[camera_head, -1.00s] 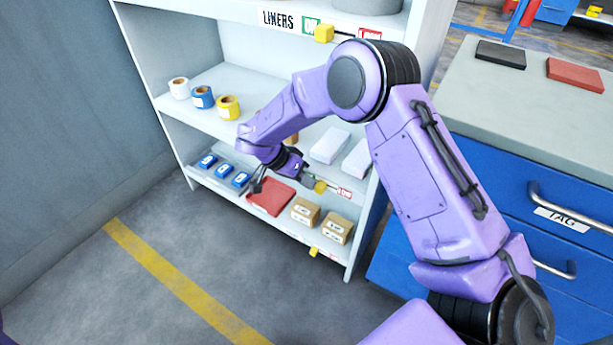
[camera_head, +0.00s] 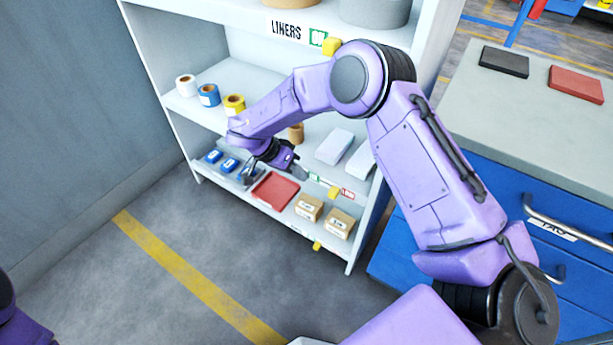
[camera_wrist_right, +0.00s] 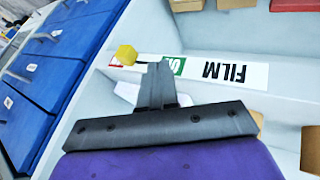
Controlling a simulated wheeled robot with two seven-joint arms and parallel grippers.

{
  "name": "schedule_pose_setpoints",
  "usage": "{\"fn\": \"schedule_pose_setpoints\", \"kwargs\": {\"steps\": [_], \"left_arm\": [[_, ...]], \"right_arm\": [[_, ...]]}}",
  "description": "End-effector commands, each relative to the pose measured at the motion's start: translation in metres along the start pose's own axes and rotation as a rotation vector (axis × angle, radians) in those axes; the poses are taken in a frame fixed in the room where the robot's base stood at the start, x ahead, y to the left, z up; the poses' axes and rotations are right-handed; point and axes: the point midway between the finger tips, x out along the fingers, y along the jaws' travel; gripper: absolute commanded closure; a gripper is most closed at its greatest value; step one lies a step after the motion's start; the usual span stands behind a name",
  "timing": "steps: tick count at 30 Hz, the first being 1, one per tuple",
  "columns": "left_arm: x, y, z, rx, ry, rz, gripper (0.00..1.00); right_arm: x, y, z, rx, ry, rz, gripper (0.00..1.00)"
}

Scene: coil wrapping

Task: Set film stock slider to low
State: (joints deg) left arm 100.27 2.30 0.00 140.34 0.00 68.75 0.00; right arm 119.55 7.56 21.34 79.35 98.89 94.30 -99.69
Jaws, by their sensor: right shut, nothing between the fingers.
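The film stock slider is a yellow knob (camera_head: 333,193) on the front edge of a shelf, between a green label (camera_head: 315,178) and a red LOW label (camera_head: 348,195). It sits close beside the LOW label. In the right wrist view the yellow knob (camera_wrist_right: 126,54) shows left of my fingers, near the FILM label (camera_wrist_right: 236,73). My right gripper (camera_head: 299,172) is shut and empty, in front of the shelf edge, left of the knob and apart from it. In the wrist view its shut fingers (camera_wrist_right: 156,72) overlap part of the green label. My left gripper is out of view.
The shelf below holds blue items (camera_head: 229,164), a red tray (camera_head: 275,190) and cardboard boxes (camera_head: 309,207). Tape rolls (camera_head: 209,95) stand on the shelf above. The LINERS slider (camera_head: 331,46) is higher up. A blue drawer cabinet (camera_head: 490,205) stands at right. Floor in front is clear.

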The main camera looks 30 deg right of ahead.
Motion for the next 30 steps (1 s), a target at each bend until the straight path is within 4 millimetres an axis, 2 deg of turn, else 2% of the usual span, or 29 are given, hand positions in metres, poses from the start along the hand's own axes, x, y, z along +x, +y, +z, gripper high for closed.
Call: {"fn": "schedule_pose_setpoints", "kwargs": {"steps": [1,3,9,13,30], "left_arm": [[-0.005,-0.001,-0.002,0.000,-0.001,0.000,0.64],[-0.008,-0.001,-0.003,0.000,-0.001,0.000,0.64],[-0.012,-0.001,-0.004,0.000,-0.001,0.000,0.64],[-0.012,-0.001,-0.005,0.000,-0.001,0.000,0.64],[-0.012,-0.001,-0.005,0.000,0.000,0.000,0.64]], "right_arm": [[-0.014,0.001,-0.002,0.002,0.000,-0.003,1.00],[-0.029,0.001,-0.002,0.002,-0.001,-0.002,1.00],[-0.056,0.000,-0.001,0.002,0.000,-0.002,1.00],[-0.060,0.000,-0.001,0.000,0.000,-0.001,1.00],[-0.060,0.000,-0.001,0.001,0.000,-0.001,1.00]]}}
